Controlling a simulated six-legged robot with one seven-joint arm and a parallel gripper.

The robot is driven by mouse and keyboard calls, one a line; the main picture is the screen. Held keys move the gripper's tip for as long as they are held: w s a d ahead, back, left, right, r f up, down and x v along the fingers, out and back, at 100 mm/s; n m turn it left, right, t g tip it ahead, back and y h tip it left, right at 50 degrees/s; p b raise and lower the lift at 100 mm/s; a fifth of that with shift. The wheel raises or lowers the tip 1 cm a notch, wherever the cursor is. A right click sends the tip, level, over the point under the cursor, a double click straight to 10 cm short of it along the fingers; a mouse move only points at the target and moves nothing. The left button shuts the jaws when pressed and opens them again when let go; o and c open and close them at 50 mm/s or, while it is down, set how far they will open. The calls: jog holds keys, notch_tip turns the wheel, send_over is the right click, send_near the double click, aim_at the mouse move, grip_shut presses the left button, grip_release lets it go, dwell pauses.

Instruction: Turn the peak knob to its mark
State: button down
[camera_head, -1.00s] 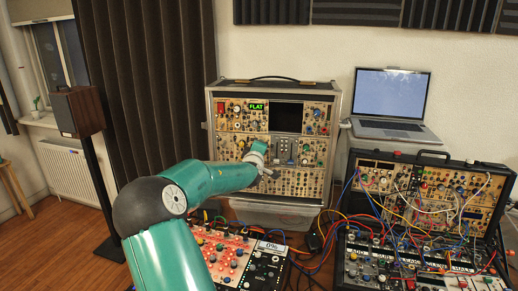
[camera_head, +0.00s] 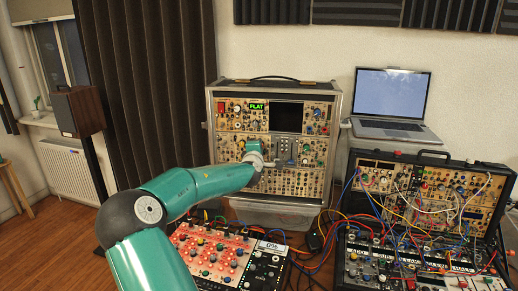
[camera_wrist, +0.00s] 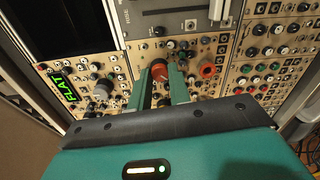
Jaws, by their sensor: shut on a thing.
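The upright synth case (camera_head: 325,185) stands against the wall, with a green display (camera_head: 257,106) reading FLAT. In the wrist view, my gripper (camera_wrist: 160,80) has its two teal fingers on either side of a reddish-orange knob (camera_wrist: 159,69) on the tan panel and is shut on it. I cannot read a label or see a mark by this knob; the fingers hide part of it. A second orange knob (camera_wrist: 207,71) sits just right of the right finger, apart from it. The FLAT display (camera_wrist: 65,90) shows at the left.
A red panel with knobs (camera_head: 215,252) and a small screen (camera_head: 270,246) reading 0% lies below my arm. An open case with many patch cables (camera_head: 430,185) stands at the right. A laptop (camera_head: 390,100) sits behind it.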

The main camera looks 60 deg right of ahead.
jog(key=c, duration=1.3)
grip_release()
jog(key=shift+a, duration=0.1)
jog(key=v, duration=1.3)
jog(key=shift+a, duration=0.3)
jog(key=shift+s, duration=0.15)
